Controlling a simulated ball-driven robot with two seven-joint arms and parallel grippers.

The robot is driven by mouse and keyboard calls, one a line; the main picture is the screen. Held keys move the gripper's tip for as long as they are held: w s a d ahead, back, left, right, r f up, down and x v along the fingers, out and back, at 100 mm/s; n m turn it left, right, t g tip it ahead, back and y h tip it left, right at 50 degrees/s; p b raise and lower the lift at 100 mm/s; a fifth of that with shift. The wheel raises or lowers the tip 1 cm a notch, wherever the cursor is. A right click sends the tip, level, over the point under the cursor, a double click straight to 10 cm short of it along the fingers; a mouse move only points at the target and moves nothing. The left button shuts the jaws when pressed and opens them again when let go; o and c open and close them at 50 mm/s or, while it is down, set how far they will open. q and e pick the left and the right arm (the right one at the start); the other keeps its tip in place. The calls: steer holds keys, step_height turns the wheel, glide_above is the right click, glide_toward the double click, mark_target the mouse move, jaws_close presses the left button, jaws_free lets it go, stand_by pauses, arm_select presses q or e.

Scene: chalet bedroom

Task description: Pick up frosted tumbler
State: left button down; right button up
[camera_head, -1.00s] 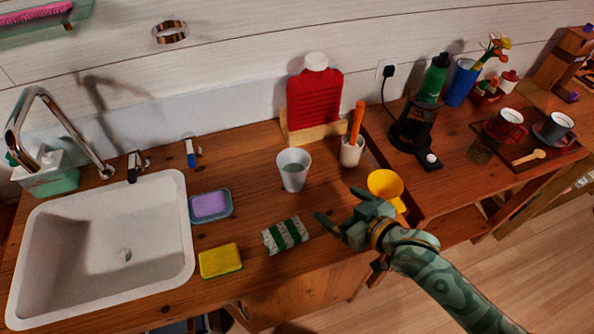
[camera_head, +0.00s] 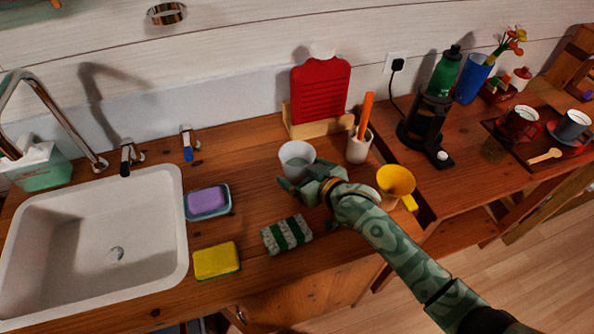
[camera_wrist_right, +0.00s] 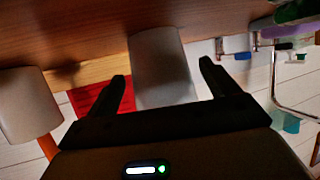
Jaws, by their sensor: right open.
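The frosted tumbler (camera_head: 297,158) stands upright on the wooden counter in front of the red hot-water bottle in the head view. My right gripper (camera_head: 303,190) is at its near side, its fingers partly hiding the tumbler's lower part. In the right wrist view the tumbler (camera_wrist_right: 160,65) shows between the two open fingers of my right gripper (camera_wrist_right: 163,85), slightly beyond their tips. The jaws are not closed on it. My left gripper is not in view.
A white holder (camera_head: 359,146) with an orange handle stands right of the tumbler. A yellow cup (camera_head: 396,182) is near the counter edge. A striped packet (camera_head: 286,235), yellow sponge (camera_head: 216,261) and soap dish (camera_head: 207,214) lie in front and left, beside the sink (camera_head: 60,297).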

steer(key=shift+w+a+f, duration=0.2)
steer(key=shift+w, duration=0.1)
steer(key=shift+r, duration=0.1)
steer(key=c, duration=1.2)
